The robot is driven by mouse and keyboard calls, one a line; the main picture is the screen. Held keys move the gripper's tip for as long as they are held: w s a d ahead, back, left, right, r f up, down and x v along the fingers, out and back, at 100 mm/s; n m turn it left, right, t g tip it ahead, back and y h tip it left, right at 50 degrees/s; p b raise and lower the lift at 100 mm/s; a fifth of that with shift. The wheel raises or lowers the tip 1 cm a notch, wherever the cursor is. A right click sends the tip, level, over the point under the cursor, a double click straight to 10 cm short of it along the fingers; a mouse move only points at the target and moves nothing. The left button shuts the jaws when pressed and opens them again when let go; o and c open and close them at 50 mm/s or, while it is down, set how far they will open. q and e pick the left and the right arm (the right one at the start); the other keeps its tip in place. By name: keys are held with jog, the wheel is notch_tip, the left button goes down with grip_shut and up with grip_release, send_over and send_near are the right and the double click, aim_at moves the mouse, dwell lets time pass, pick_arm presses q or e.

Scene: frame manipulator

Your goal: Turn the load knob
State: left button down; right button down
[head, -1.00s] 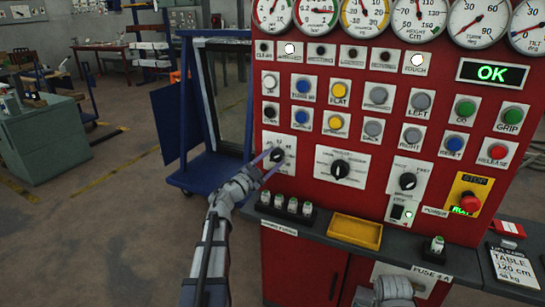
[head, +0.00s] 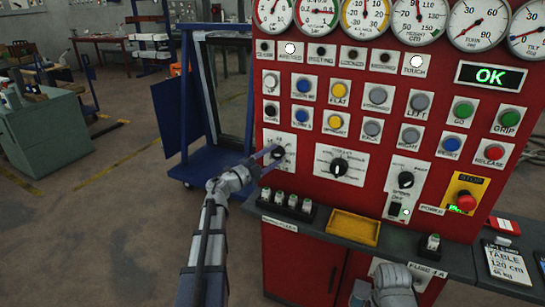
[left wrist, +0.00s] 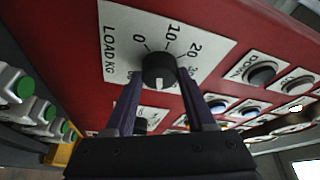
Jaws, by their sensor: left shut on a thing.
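The load knob (left wrist: 158,71) is a black round knob on a white plate (left wrist: 118,38) marked LOAD KG, with numbers around it. In the head view the knob (head: 278,153) sits at the lower left of the red panel. My left gripper (left wrist: 162,82) is shut on the knob, one finger on each side. In the head view my left gripper (head: 268,156) reaches the knob from the left and partly covers its plate. A white pointer mark shows on the knob's face in the left wrist view. My right gripper's fingers are not in view.
The red panel (head: 320,210) carries other knobs, several coloured buttons and gauges. Below the load knob stands a row of fuses (head: 287,204), with a yellow tray (head: 354,227) to its right. A blue cart (head: 205,168) stands left of the panel.

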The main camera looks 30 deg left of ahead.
pick_arm(q)
jog(key=shift+c, duration=1.2)
grip_release()
jog(key=shift+s, duration=0.1)
jog(key=v, duration=0.7)
jog(key=shift+s+a+b, duration=0.15)
jog(key=shift+s+b, duration=0.15)
jog(key=shift+b, duration=0.1)
jog(key=shift+f, duration=0.1)
